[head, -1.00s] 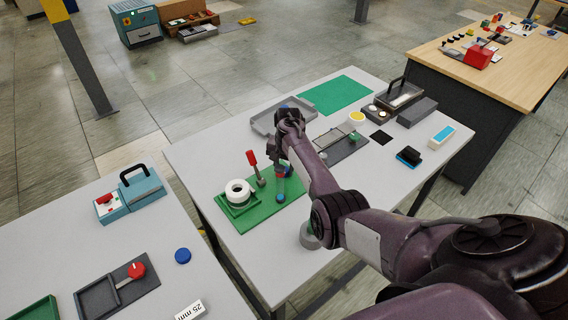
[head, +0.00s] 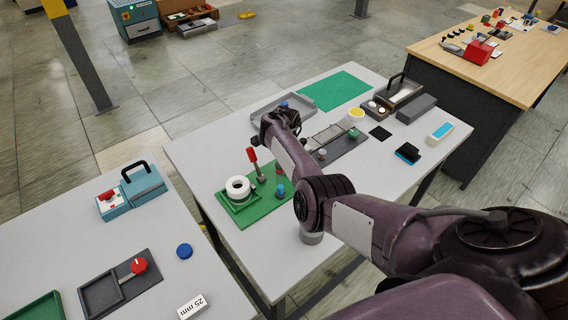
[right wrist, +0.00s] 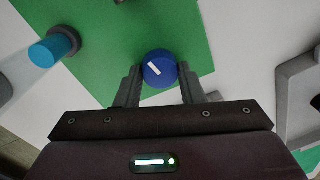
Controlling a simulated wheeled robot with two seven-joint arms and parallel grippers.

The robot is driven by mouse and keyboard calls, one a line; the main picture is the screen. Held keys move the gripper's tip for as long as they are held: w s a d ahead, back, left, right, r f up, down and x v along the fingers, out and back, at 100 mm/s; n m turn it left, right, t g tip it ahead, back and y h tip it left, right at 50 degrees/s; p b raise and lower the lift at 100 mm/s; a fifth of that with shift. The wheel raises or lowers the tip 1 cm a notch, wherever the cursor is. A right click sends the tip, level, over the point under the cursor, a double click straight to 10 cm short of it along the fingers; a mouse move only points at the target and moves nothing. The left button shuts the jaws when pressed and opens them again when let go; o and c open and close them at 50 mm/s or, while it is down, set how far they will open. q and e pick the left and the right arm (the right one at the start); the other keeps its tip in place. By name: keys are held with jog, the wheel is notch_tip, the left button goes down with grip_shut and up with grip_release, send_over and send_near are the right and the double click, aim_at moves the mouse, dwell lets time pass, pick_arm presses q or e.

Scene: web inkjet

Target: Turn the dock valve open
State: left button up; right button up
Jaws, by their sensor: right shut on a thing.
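A round blue knob (right wrist: 154,75) with a white pointer mark sits over the green board in the right wrist view. My right gripper (right wrist: 160,70) has its two fingers on either side of the knob and is shut on it. The white mark lies diagonally. In the head view my right arm hides most of the gripper and the knob. The green board (head: 232,222) lies on the middle table. A smaller blue cylinder (right wrist: 60,45) stands on the board, apart from the fingers; it also shows in the head view (head: 280,190). My left gripper is not in view.
A red-handled lever (head: 252,156) and a white ring (head: 238,187) stand on the board close to my right arm. A grey tray (head: 262,112) lies behind. A dark panel (head: 345,147) with small knobs is to the right.

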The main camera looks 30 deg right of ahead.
jog(key=shift+m, duration=1.3)
jog(key=shift+b, duration=0.3)
jog(key=o, duration=1)
jog(key=r, duration=0.4)
jog(key=r+p, duration=0.1)
jog(key=r, duration=0.2)
jog(key=shift+s+a+r, duration=0.15)
jog(key=shift+s+r, duration=0.05)
jog(key=shift+r, duration=0.15)
jog(key=shift+s+f, duration=0.1)
